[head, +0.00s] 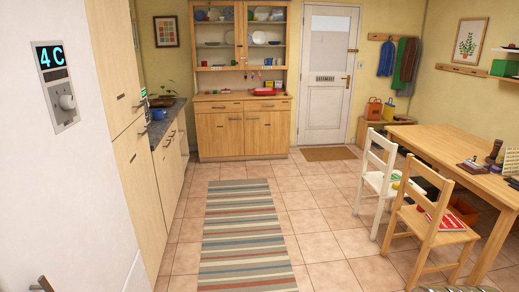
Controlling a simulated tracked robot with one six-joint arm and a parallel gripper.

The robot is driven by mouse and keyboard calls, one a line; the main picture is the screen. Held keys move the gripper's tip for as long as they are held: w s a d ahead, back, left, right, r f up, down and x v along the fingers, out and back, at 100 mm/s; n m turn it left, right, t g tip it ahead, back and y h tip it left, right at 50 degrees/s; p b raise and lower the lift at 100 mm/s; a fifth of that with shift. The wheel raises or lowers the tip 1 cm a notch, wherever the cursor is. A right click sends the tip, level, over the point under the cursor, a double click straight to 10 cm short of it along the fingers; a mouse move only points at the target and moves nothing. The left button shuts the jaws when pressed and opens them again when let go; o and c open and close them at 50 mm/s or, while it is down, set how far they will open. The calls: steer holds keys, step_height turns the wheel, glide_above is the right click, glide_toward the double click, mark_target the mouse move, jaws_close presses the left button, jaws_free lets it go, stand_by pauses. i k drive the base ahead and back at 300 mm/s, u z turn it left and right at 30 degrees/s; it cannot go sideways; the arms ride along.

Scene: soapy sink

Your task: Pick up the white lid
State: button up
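I cannot make out a white lid in the head view. Pale dishes (259,37) stand behind the glass of the wooden hutch (243,132), too small and far to tell apart. My gripper is not in view.
A striped rug (243,235) lies on the open tiled floor. A counter (165,122) with a blue mug (158,114) runs along the left. A white chair (377,180), a wooden chair (436,222) with a red book (446,220), and a table (440,140) stand right. A white door (326,80) is at the back.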

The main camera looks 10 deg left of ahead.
mark_target(157, 115)
steer(key=u, duration=0.2)
steer(key=i, duration=1.45)
steer(key=u, duration=0.35)
steer(key=i, duration=0.7)
steer(key=u, duration=0.55)
steer(key=i, duration=1.75)
steer(key=u, duration=0.35)
